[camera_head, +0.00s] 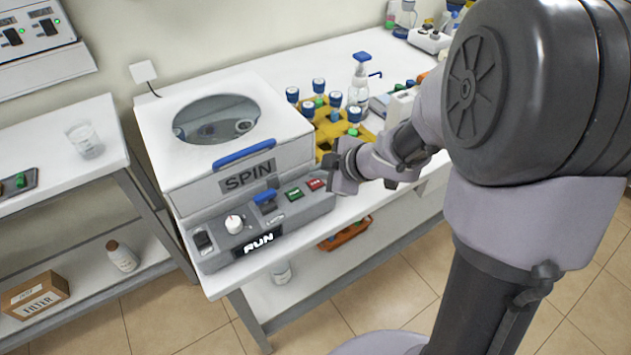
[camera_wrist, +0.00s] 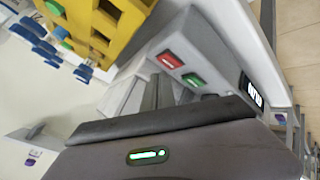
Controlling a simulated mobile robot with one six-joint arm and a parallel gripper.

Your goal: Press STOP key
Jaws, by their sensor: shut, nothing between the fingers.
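The spin machine (camera_head: 222,150) is a white box with a round window, a SPIN label and a grey control panel (camera_head: 215,247) along its front. The red key (camera_head: 316,184) is at the panel's right end, beside the green key (camera_head: 295,194); its lettering is too small to read. The display (camera_head: 258,244) reads RUN. My gripper (camera_head: 338,182) is shut and empty, just right of the red key. In the wrist view, the red key (camera_wrist: 170,60) and green key (camera_wrist: 193,79) lie beyond my gripper (camera_wrist: 163,95). I see no clear contact.
A yellow rack (camera_head: 345,133) with blue-capped bottles stands right of the machine, close behind my gripper. A pump bottle (camera_head: 360,82) is farther back. A blue-topped switch (camera_head: 265,197) and a white knob (camera_head: 234,224) are on the panel. Floor is open in front.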

